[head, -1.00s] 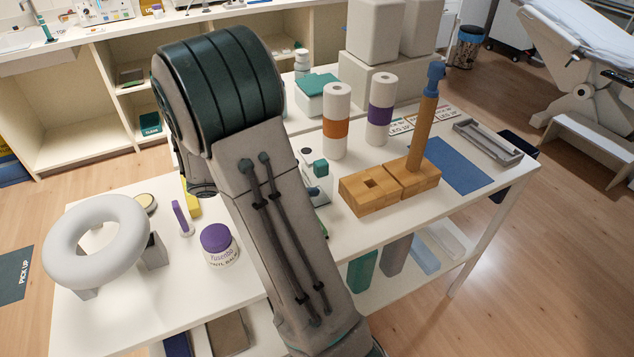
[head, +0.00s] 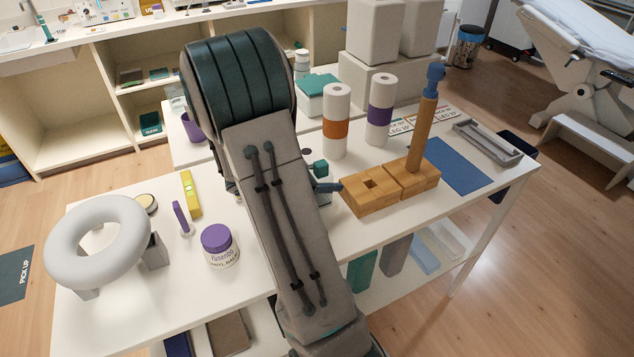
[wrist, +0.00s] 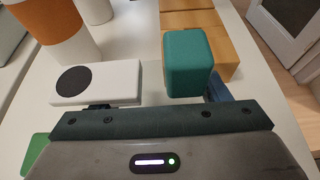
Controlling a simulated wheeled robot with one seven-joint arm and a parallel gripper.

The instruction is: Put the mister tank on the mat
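A teal rounded block (head: 320,168), which looks like the mister tank, stands on the white table just right of my arm. It also shows in the wrist view (wrist: 188,62), close in front of my gripper and right of centre. A blue flat mat (head: 458,166) lies on the table at the right. My gripper's fingertips are mostly hidden, behind my arm in the head view and beyond the dark gripper body in the wrist view. I cannot tell whether they are open or touch the block.
A white box with a dark disc (wrist: 97,82) lies left of the teal block. Wooden blocks with a tall post (head: 390,187) stand between the teal block and the mat. Two banded rolls stand behind. A purple-lidded jar (head: 219,247) and white ring (head: 60,240) stand left.

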